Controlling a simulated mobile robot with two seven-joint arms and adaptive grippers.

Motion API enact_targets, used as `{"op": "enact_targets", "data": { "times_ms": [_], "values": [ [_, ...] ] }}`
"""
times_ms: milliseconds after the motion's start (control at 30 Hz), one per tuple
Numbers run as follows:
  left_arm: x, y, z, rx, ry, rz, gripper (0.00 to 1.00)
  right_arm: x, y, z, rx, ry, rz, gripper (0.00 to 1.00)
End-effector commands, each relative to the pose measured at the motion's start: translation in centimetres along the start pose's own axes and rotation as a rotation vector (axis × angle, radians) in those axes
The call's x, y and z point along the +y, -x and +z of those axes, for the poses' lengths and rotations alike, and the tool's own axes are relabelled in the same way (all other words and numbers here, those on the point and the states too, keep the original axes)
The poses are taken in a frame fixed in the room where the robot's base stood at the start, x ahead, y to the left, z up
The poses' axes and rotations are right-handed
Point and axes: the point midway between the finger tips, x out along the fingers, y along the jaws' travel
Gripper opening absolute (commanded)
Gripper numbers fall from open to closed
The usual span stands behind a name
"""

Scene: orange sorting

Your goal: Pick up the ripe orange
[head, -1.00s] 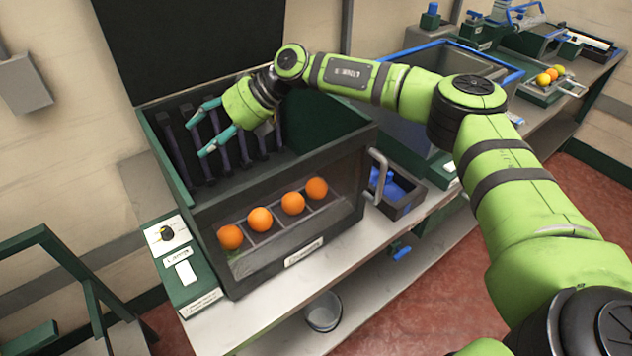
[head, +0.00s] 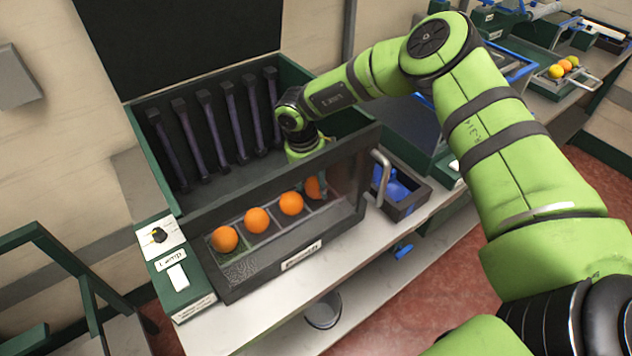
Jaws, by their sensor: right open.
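Several oranges sit in a row of compartments behind the clear front of a dark green open-topped box (head: 150,150): a leftmost orange (head: 224,239), a second (head: 257,221), a third (head: 290,204) and a rightmost orange (head: 313,189). All look similarly orange; I cannot tell which is the ripe one. My right gripper (head: 322,184) points down inside the box at the rightmost orange, with a teal finger beside it, partly covering it. The jaws are open; their far side is hidden, and contact is unclear. My left gripper is not in view.
Purple-grey upright bars (head: 205,135) line the back wall. A tray with blue items (head: 397,188) is to the right. Yellow and orange fruits (head: 564,67) lie on a far tray.

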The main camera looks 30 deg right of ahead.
Motion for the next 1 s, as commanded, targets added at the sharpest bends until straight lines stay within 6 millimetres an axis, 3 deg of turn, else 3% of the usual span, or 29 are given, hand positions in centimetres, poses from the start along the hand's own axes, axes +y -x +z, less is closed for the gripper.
{"op": "enact_targets", "data": {
  "times_ms": [133, 367, 467, 500, 1000],
  "values": [
    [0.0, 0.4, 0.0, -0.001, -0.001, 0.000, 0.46, 0.0, -1.4, 0.0, -0.001, -0.001, 0.001, 0.59],
    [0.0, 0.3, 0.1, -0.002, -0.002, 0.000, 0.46, 0.0, -1.6, 0.1, -0.003, -0.001, 0.002, 0.59],
    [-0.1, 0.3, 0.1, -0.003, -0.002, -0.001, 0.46, 0.0, -1.6, 0.1, -0.003, -0.001, 0.002, 0.23],
    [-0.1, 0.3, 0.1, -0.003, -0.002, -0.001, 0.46, 0.0, -1.6, 0.1, -0.003, -0.001, 0.002, 0.18],
    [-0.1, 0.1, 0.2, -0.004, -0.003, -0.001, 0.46, -0.1, -0.9, 0.1, -0.005, -0.002, 0.001, 0.18]
  ]
}}
